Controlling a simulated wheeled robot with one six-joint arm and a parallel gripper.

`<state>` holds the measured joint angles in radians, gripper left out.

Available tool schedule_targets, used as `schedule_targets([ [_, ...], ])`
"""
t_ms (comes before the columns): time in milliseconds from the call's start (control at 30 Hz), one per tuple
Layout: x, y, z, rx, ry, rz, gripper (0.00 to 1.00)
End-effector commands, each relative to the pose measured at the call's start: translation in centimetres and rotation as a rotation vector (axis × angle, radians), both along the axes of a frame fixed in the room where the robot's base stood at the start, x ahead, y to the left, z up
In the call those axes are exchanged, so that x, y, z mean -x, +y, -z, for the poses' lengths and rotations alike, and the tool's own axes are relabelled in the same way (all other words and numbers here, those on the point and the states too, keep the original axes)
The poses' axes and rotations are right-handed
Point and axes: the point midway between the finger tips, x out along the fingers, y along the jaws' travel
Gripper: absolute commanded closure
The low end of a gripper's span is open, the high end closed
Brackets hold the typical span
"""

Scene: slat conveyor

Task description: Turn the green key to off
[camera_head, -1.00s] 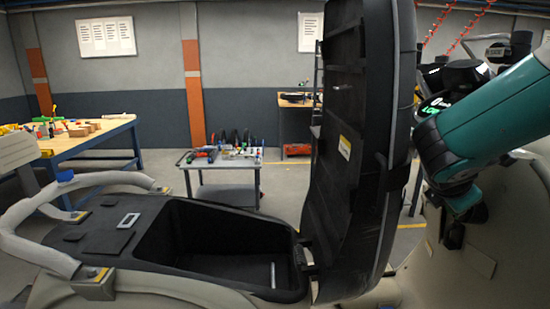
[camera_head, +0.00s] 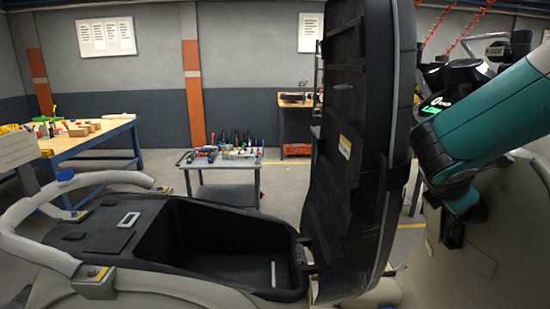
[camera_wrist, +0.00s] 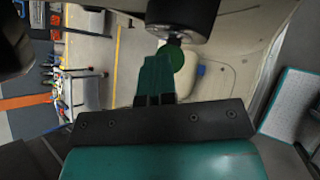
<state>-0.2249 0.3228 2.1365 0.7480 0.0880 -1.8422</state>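The green key (camera_wrist: 175,57) shows in the wrist view as a round green head below a dark cylinder (camera_wrist: 183,14). My gripper (camera_wrist: 156,60) has its teal fingers close together, with no clear gap between them. Its fingertips are just left of the key head and overlap its left edge in the picture. I cannot tell whether they touch it. The key's slot and its marks are not readable. In the head view the key and the fingertips are hidden behind my arm and the pale vehicle body.
A scooter-like vehicle with a raised black seat (camera_head: 345,150) and an open storage bin (camera_head: 180,205) fills the front. A tool cart (camera_head: 222,165) and a wooden workbench (camera_head: 85,138) stand behind. In the wrist view a pale panel (camera_wrist: 235,50) lies close behind the key.

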Motion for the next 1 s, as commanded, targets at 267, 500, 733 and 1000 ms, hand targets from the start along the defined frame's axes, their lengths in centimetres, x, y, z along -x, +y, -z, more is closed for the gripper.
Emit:
schedule_targets([
  [267,0.01,0.05,0.63,-0.002,0.01,-0.001,1.0],
  [500,-0.04,0.09,0.93,-0.003,0.012,-0.001,1.0],
  [733,-0.08,0.12,1.23,-0.003,0.015,-0.001,1.0],
  [1000,-0.07,0.12,1.35,-0.004,0.017,-0.001,1.0],
])
